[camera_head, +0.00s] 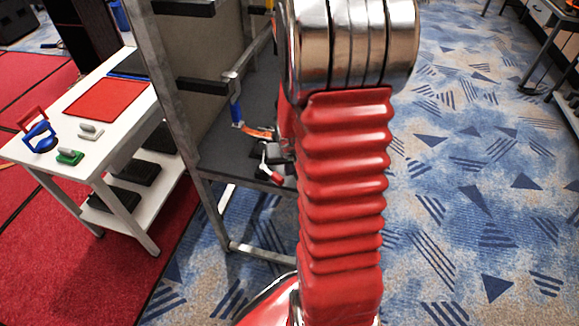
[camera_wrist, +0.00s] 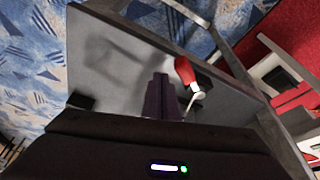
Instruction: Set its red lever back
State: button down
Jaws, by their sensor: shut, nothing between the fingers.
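The red lever (camera_wrist: 183,69) shows in the wrist view as a red grip on a pale metal arm, over the grey shelf of a metal frame. In the head view a red-tipped lever (camera_head: 276,177) is at the shelf's front edge, partly hidden by my arm. My gripper (camera_wrist: 160,78) shows in the wrist view as two dark fingers shut together with nothing between them. The fingertips are just left of the red grip in that picture. I cannot tell if they touch it. In the head view my red arm hides the gripper.
The metal frame (camera_head: 180,110) stands upright around the grey shelf (camera_head: 213,150). A blue-handled part (camera_head: 236,112) is farther back on it. Patterned carpet at right is open.

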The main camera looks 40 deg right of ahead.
dwell(0.4)
jog(key=a+r, duration=0.3)
jog(key=r, duration=0.6)
jog(key=shift+s+a+r, duration=0.15)
jog(key=shift+r, duration=0.05)
dwell(0.6)
jog(key=s+a+r+n+t, duration=0.1)
jog(key=s+a+r+n, duration=0.1)
jog(key=s+a+r, duration=0.2)
jog(key=s+a+r+n+y, duration=0.1)
jog(key=s+a+r+n, duration=0.1)
jog(key=s+a+r, duration=0.2)
jog(key=s+a+r+n+t+y, duration=0.1)
jog(key=s+a+r+n, duration=0.2)
jog(key=a+r, duration=0.5)
jog(key=s+a, duration=0.1)
jog(key=a, duration=0.6)
jog(key=shift+r+t, duration=0.2)
jog(key=shift+t, duration=0.1)
